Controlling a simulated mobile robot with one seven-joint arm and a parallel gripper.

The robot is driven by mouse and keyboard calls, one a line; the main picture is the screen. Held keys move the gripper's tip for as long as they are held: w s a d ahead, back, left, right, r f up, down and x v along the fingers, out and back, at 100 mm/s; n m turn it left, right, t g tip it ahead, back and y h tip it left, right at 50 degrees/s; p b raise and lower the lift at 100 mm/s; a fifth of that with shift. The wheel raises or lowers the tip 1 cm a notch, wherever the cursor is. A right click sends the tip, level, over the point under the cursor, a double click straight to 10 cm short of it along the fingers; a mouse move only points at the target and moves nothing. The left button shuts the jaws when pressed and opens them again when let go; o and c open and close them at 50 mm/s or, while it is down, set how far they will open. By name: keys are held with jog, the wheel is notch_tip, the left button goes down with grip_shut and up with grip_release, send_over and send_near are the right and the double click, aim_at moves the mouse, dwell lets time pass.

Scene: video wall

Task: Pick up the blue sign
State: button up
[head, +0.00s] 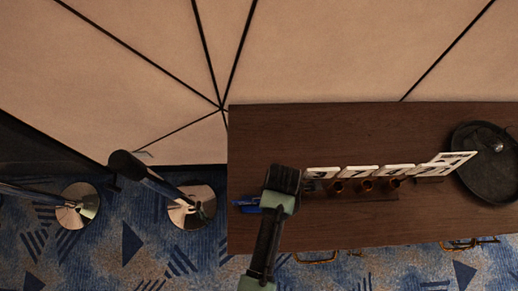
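A small blue object (245,204), which looks like the blue sign, is at the left end of the dark wooden table (262,133). Its right part is hidden behind my arm. My gripper (283,177) is over the left part of the table, just right of and above the blue object in the picture. Its fingers are dark and not clearly seen, so I cannot tell whether they are open or shut, or whether they touch anything.
Several white number cards (362,172) stand in a row right of my gripper, with small copper-coloured cups (366,185) by them. A black round tray (480,178) is at the right. Posts with round metal bases (78,205) stand on the carpet at left.

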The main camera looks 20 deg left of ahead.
jog(key=shift+f, duration=0.35)
grip_shut()
jog(key=shift+r, duration=0.2)
